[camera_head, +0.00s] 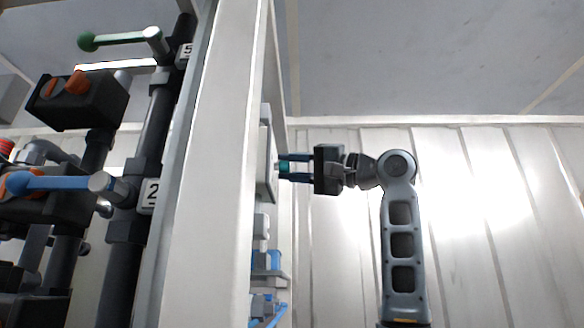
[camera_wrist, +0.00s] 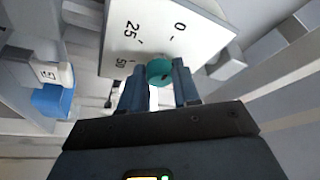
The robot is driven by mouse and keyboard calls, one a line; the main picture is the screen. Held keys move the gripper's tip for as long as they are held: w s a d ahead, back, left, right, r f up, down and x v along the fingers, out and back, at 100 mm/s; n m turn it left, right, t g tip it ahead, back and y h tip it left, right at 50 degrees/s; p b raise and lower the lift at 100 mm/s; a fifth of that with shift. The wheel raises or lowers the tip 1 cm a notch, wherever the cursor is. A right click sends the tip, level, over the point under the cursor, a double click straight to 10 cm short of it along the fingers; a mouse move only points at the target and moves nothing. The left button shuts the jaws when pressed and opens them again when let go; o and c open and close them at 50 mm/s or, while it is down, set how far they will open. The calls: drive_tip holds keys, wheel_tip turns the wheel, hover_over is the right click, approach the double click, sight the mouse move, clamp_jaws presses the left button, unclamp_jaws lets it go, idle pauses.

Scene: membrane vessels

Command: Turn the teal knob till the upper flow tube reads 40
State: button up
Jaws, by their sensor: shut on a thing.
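The teal knob (camera_wrist: 159,71) sits on a white dial plate (camera_wrist: 125,35) marked 0, 25 and 50 in the wrist view. My gripper (camera_wrist: 160,84) is shut on the knob, one finger on each side. In the head view my gripper (camera_head: 290,168) reaches left to the knob (camera_head: 284,167) on a panel mounted on the side of a white post. The knob's pointer cannot be made out. The upper flow tube and its reading cannot be identified in either view.
A white post (camera_head: 215,165) stands left of my arm. Left of it are dark pipes, a green-handled valve (camera_head: 115,38) and a blue-handled valve (camera_head: 55,183). Blue fittings (camera_head: 268,262) sit below the panel. The space right of my arm is clear up to a white wall.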

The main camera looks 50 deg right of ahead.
drive_tip(key=shift+f, duration=0.1)
drive_tip(key=shift+w+d+n+g+y+b, duration=0.1)
drive_tip(key=shift+n+g+y+b, duration=0.45)
drive_tip(key=shift+n+y, duration=1.8)
drive_tip(key=shift+d+n+g+y+b, duration=0.1)
drive_tip(key=shift+n+g+y+b, duration=0.45)
drive_tip(key=shift+n, duration=3.55)
drive_tip(key=shift+w+d+n+g+y+b, duration=0.1)
drive_tip(key=shift+n+g+y+b, duration=0.4)
drive_tip(key=shift+n+y, duration=1.9)
drive_tip(key=shift+n+h, duration=0.9)
drive_tip(key=shift+n, duration=0.15)
drive_tip(key=shift+a, duration=0.1)
drive_tip(key=o, duration=1.1)
drive_tip(key=shift+c, duration=0.2)
drive_tip(key=shift+s, duration=0.1)
